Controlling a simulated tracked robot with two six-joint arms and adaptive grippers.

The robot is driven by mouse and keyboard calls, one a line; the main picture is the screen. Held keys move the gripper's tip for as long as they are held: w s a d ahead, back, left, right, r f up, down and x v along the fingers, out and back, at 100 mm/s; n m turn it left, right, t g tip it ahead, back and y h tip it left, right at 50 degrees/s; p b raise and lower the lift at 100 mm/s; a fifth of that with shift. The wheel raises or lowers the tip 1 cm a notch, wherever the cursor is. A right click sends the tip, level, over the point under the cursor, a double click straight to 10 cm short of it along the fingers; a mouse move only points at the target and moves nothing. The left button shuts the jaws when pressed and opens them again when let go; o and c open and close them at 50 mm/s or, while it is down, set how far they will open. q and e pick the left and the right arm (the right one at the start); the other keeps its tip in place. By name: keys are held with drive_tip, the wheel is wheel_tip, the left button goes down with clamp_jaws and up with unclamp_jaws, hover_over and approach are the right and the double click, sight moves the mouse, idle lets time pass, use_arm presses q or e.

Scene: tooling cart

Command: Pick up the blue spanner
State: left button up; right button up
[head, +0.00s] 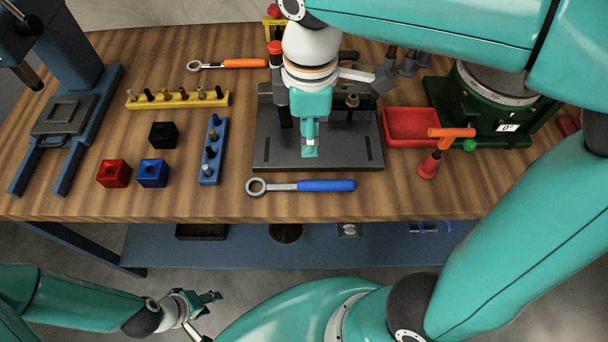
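The blue spanner (318,186) lies flat near the front edge of the wooden bench, with its metal ring end at the left and its blue handle to the right. My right gripper (310,146) points down over the grey plate of a fixture, a little behind the spanner and apart from it in the picture. Its fingers are seen edge-on, so I cannot tell whether they are open or shut. My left gripper (207,316) is low at the left, in front of the bench and away from the spanner. Its fingers are spread and nothing shows between them.
An orange-handled spanner (243,64) lies at the back. The grey fixture (345,157) stands behind the blue spanner. A blue peg rack (213,165) and several cubes are at the left. A red tray (411,142) and an orange-handled tool (437,150) are at the right.

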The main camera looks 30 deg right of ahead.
hover_over(310, 182)
drive_tip(key=f+b, duration=0.1)
drive_tip(key=f, duration=0.9)
drive_tip(key=shift+s+f, duration=0.1)
drive_tip(key=shift+s, duration=0.1)
drive_tip(key=shift+w+f, duration=0.2)
drive_tip(key=shift+f, duration=2.5)
clamp_jaws()
